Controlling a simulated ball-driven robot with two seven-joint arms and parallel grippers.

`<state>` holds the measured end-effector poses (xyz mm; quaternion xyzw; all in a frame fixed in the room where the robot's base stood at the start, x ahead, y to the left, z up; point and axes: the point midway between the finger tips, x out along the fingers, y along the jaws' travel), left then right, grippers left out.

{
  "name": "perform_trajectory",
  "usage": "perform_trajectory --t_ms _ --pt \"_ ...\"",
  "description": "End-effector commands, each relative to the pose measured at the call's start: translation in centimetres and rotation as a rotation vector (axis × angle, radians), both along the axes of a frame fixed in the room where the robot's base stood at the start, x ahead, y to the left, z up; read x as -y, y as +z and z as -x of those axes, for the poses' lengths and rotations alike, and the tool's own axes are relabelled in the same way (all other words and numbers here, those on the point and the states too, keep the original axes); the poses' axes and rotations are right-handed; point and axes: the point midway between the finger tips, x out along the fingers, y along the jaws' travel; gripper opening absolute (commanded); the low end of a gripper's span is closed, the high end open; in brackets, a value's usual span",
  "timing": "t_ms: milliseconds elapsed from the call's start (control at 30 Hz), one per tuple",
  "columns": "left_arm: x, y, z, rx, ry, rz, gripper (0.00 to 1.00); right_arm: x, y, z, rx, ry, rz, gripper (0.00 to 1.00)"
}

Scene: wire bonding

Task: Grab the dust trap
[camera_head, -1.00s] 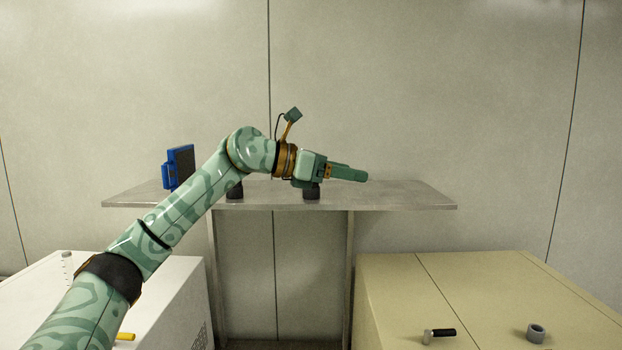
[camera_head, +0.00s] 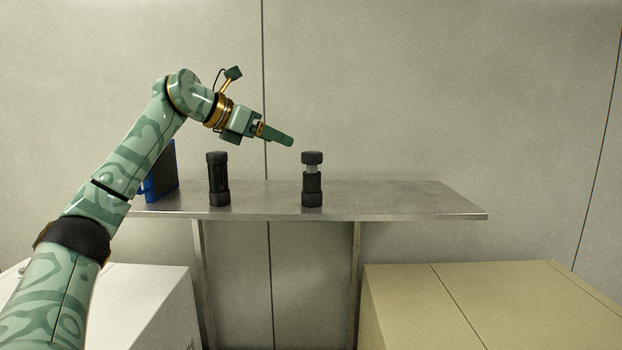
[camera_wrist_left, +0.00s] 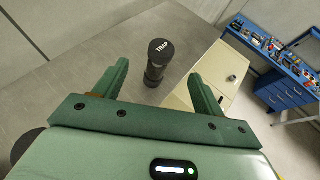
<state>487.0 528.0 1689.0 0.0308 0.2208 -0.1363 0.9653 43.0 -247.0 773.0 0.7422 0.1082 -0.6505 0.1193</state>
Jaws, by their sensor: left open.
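The dust trap (camera_head: 312,188) is an upright black cylinder with a pale grey band below its cap. It stands on the metal shelf (camera_head: 410,204), right of the centre. In the left wrist view the trap (camera_wrist_left: 154,74) shows "TRAP" on its top and lies ahead between the two fingers. My left gripper (camera_head: 290,141) is open and empty, up and to the left of the trap's cap, pointing right and slightly down. Its fingers also show spread apart in the left wrist view (camera_wrist_left: 160,70). My right gripper is not in view.
A similar all-black cylinder (camera_head: 218,182) stands on the shelf to the left, below my left wrist. A blue device (camera_head: 162,172) is partly hidden behind my left arm. A white cabinet (camera_head: 150,300) and a beige cabinet (camera_head: 480,300) stand in front. The shelf's right part is bare.

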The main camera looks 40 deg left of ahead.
Motion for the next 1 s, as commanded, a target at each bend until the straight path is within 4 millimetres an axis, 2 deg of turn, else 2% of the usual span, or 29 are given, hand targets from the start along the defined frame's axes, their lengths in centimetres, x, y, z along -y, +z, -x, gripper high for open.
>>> perform_trajectory --t_ms 133,300,467,767,1000 --pt "1.1 -1.6 -3.4 -0.003 -0.005 0.002 0.7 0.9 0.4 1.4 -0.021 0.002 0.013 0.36" --pt "1.8 -2.9 -5.9 -0.002 -0.002 0.002 0.7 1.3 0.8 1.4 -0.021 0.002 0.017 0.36" --pt "2.1 -3.4 -6.9 -0.001 -0.003 0.001 0.7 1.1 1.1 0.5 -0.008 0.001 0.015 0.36" --pt "3.4 -5.4 -10.6 -0.002 -0.002 0.002 0.7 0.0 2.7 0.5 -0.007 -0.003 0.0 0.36" --pt "3.4 -5.7 -11.0 0.001 -0.001 0.0 0.7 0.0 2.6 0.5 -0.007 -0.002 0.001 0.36"
